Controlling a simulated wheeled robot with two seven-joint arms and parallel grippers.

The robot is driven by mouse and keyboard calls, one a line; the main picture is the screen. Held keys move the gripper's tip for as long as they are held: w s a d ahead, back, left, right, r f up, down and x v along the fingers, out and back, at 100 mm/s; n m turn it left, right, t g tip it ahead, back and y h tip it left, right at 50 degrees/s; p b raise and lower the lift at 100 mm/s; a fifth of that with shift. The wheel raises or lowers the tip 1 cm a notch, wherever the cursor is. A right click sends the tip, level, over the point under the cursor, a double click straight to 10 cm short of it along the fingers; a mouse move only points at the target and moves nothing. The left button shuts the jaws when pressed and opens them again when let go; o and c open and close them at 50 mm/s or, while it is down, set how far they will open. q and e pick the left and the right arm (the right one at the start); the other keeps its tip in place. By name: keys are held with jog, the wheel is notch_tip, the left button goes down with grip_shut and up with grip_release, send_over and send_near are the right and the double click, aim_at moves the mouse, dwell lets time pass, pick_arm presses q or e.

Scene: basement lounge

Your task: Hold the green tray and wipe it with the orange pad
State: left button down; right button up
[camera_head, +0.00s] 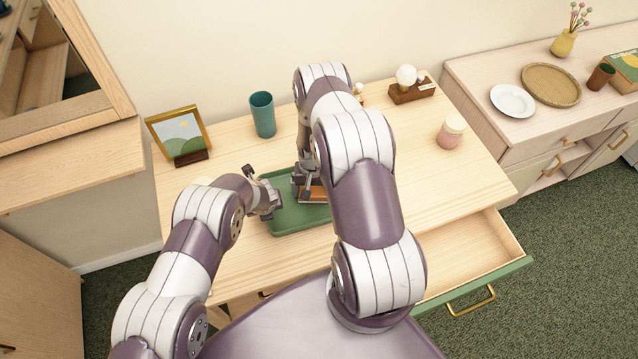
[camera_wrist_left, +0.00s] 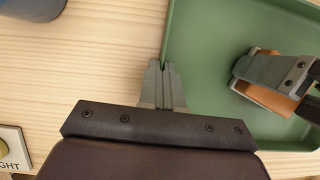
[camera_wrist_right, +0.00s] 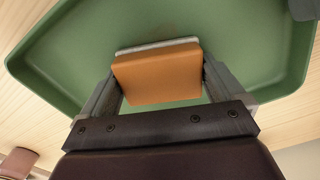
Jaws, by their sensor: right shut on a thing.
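The green tray (camera_head: 292,217) lies flat on the wooden desk, partly hidden by my arms. My left gripper (camera_head: 272,202) is at the tray's left edge. In the left wrist view its fingers (camera_wrist_left: 163,72) are close together with the tray's rim between their tips. My right gripper (camera_head: 308,186) is over the tray, shut on the orange pad (camera_wrist_right: 158,77). The pad has a pale layer along its far edge and is at the tray's inner floor; whether it touches cannot be told.
A teal cup (camera_head: 263,115) and a picture frame (camera_head: 181,136) stand behind the tray. A lamp on a wooden block (camera_head: 410,92) and a pink jar (camera_head: 450,133) stand to the right. An open drawer (camera_head: 462,262) juts out at front right. The desk right of my right arm is mostly clear.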

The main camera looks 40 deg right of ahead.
jog(key=shift+w+a, duration=0.3)
jog(key=shift+a, duration=0.5)
jog(key=shift+s+d, duration=0.35)
jog(key=shift+d, duration=0.45)
jog(key=shift+s+d, duration=0.3)
jog(key=shift+d, duration=0.5)
jog(key=shift+r, duration=4.1)
pick_arm(q)
jog(key=c, duration=1.2)
grip_release()
jog(key=shift+c, duration=0.2)
jog(key=shift+r, duration=0.1)
jog(key=v, duration=1.1)
jog(key=shift+s+r, duration=0.2)
jog(key=shift+r, duration=0.15)
